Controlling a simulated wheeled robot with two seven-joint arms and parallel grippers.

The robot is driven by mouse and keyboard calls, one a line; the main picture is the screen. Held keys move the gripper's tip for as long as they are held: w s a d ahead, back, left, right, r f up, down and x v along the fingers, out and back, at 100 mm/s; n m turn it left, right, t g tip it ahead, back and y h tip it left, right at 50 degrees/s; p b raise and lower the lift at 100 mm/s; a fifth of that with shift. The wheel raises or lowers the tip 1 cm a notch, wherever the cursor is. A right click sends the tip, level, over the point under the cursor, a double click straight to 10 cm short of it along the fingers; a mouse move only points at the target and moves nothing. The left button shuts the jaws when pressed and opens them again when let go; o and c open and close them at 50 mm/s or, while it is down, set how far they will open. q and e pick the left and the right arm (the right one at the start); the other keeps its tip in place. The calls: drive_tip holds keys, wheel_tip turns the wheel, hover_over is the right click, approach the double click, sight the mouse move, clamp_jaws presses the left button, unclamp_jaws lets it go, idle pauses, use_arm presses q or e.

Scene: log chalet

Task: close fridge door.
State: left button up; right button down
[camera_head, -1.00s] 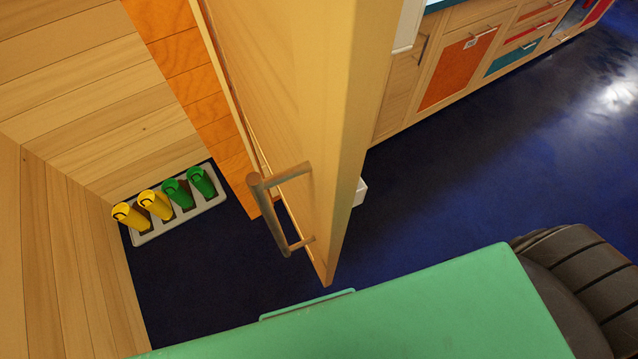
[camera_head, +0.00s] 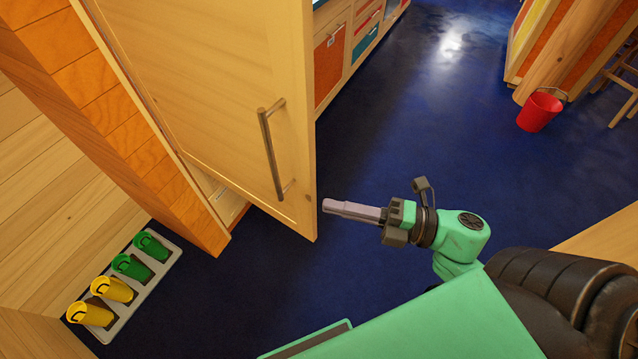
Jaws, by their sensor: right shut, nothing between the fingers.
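The fridge door (camera_head: 215,75) is a pale wooden panel at the upper left, standing open away from the orange-brown cabinet side. Its metal bar handle (camera_head: 268,155) is on the face turned toward me, near the free edge. My right gripper (camera_head: 328,206) is shut and empty. Its fingertips point left, just right of the door's lower free edge; a small gap shows in the picture, but the depth between them is hard to tell. The fridge's inside is mostly hidden behind the door. My left gripper is out of view.
A grey tray (camera_head: 122,318) with yellow and green bottle-like items stands on the floor at lower left. A red bucket (camera_head: 538,112) stands at the upper right beside a wooden counter. Kitchen drawers (camera_head: 366,22) line the back. The dark blue floor between is clear.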

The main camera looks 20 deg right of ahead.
sight(313, 187)
drive_tip(key=w+a+p, duration=0.1)
drive_tip(key=w, duration=0.1)
drive_tip(key=w+p, duration=0.1)
drive_tip(key=w+a+p, duration=0.1)
drive_tip(key=w, duration=0.1)
drive_tip(key=shift+w+a+r, duration=0.2)
drive_tip(key=shift+w+a, duration=0.1)
drive_tip(key=shift+d+f, duration=0.1)
drive_tip(key=shift+d, duration=0.2)
drive_tip(key=shift+a, duration=0.1)
drive_tip(key=shift+w, duration=0.1)
